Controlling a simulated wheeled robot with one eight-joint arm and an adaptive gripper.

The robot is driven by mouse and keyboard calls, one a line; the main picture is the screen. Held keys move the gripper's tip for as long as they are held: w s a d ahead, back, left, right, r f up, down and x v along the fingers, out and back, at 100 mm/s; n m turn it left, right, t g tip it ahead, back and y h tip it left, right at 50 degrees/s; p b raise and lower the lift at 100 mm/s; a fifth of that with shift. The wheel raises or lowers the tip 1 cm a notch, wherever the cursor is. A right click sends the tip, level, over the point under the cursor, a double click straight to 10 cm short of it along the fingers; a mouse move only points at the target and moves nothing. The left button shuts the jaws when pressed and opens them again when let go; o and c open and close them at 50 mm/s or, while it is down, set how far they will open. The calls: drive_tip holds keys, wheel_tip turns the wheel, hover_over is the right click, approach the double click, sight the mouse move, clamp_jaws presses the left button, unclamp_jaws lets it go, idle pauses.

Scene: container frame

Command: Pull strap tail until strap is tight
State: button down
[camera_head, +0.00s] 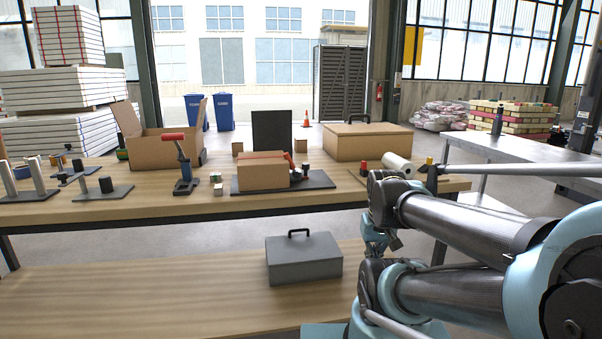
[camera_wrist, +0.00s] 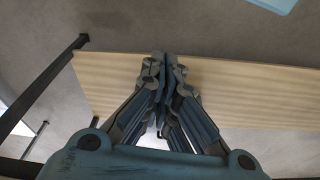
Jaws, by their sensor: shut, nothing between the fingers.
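A cardboard box (camera_head: 263,173) sits on a dark base plate (camera_head: 320,180) in the middle of the workbench. A thin red strap (camera_head: 262,156) crosses its top. Orange and dark parts (camera_head: 290,163) sit at the box's right side; the strap tail cannot be told apart from them. My gripper (camera_wrist: 164,62) is shut, its fingertips together and empty. In the wrist view it points at a wooden board and grey floor, with no box or strap in sight. In the head view my arm is at the right, apart from the box.
The workbench (camera_head: 80,212) also holds a red-handled clamp tool (camera_head: 182,165), an open carton (camera_head: 168,150), a closed carton (camera_head: 366,143) and a white roll (camera_head: 398,166). A grey case (camera_head: 303,258) lies on the lower shelf (camera_head: 150,295). The bench front left of the box is mostly clear.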

drive_tip(key=c, duration=2)
unclamp_jaws()
drive_tip(key=shift+r, duration=0.1)
drive_tip(key=o, duration=0.7)
wheel_tip(320, 180, up, 3)
drive_tip(key=shift+w+a+f, duration=0.15)
wheel_tip(320, 180, up, 31)
drive_tip(key=n+g, duration=0.2)
drive_tip(key=n, duration=0.7)
hover_over(305, 170)
drive_tip(key=w, duration=0.2)
drive_tip(key=f, duration=1.6)
drive_tip(key=shift+s+f, duration=0.2)
drive_tip(key=shift+f, duration=0.15)
drive_tip(key=shift+c, duration=0.6)
clamp_jaws()
